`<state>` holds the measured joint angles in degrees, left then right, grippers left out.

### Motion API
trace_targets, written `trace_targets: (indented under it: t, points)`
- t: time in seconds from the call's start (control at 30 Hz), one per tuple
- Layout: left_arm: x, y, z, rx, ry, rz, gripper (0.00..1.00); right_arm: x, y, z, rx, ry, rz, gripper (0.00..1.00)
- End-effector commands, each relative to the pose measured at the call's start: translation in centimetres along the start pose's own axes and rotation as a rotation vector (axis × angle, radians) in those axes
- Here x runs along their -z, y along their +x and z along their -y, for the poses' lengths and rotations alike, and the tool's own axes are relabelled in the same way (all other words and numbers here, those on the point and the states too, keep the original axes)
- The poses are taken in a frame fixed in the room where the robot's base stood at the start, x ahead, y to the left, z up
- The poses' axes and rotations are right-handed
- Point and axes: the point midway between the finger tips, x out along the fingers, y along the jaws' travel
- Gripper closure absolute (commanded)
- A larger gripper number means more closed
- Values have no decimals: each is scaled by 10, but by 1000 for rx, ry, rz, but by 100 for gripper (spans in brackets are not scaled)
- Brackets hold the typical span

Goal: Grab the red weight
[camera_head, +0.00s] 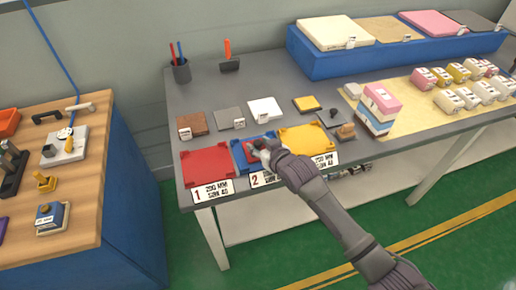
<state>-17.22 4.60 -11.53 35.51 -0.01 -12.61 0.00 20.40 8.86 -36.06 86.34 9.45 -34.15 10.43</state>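My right gripper (262,150) reaches in from the lower right and is over the blue tray (240,168) marked 2. A small red piece (249,154), which looks like the red weight, shows in that tray at the gripper's tip. The gripper hides part of the red piece and of the tray. The fingers are small and overlap the red, so I cannot tell whether they are open or shut on it. My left gripper is not in view.
A red tray (207,173) lies to the left and a yellow tray (305,140) to the right. Flat sample blocks lie behind them. A pink and white box stack (378,108) stands at right. A wooden-topped bench (85,195) is at far left.

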Motion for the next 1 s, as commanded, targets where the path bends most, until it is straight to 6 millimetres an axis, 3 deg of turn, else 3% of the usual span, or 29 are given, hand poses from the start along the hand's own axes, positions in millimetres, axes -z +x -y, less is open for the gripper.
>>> trace_targets:
  t: [0.03, 0.23, 0.77, 1.0]
  points:
    - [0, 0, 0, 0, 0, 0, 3, 0, 0, 0, 0, 0, 0, 69]
    - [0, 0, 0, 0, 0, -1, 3, 0, 0, 0, 0, 0, 1, 100]
    - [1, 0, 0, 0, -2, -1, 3, 6, -2, 0, 0, 0, -6, 100]
    - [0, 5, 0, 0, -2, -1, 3, 30, -13, 0, 1, -1, -11, 100]
